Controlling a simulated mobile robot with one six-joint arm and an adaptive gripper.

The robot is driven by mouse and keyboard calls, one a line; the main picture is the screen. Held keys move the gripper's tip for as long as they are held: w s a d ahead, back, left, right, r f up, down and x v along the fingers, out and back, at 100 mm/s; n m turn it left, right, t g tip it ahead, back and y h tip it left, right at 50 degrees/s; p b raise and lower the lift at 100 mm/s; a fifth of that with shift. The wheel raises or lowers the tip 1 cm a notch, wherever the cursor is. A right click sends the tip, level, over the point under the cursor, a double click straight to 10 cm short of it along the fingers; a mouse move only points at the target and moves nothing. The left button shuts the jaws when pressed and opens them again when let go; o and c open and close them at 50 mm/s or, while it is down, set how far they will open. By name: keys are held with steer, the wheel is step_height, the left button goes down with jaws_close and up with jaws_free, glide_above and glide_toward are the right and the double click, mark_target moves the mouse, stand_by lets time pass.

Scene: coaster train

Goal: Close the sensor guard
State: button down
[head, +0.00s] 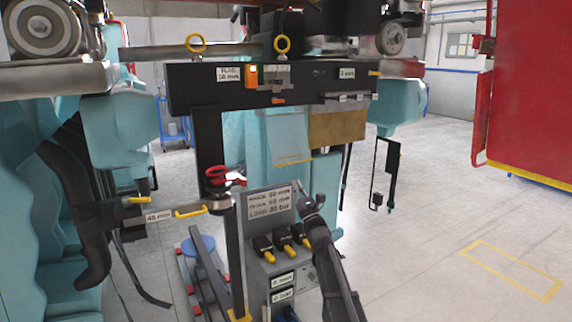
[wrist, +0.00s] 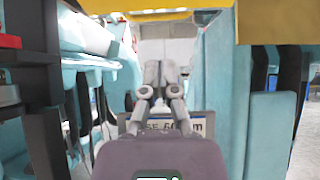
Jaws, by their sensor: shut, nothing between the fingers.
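No part is clearly marked as the sensor guard, so I cannot tell for sure which it is. A clear hanging panel (head: 290,136) with an orange lower edge hangs below the black crossbeam (head: 210,98) in the head view. A brown panel (head: 338,128) hangs to its right. My gripper (head: 302,192) is below these panels, in front of the right edge of a grey box's label plate, apart from the panels. In the wrist view my gripper (wrist: 160,74) has its fingers together and empty, and a yellow edge (wrist: 200,12) crosses above it.
The grey box (head: 258,255) with several yellow-tipped connectors stands below the beam. Teal seats (head: 30,180) fill the left. A black bracket (head: 385,175) hangs to the right of the panels. A red panel (head: 530,90) is at far right. The floor at right is open.

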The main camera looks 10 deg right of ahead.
steer(key=shift+r, duration=0.1)
steer(key=p+x, duration=0.6)
steer(key=x, duration=0.4)
stand_by(0.4)
steer(key=shift+d+p, duration=0.25)
steer(key=shift+p, duration=0.1)
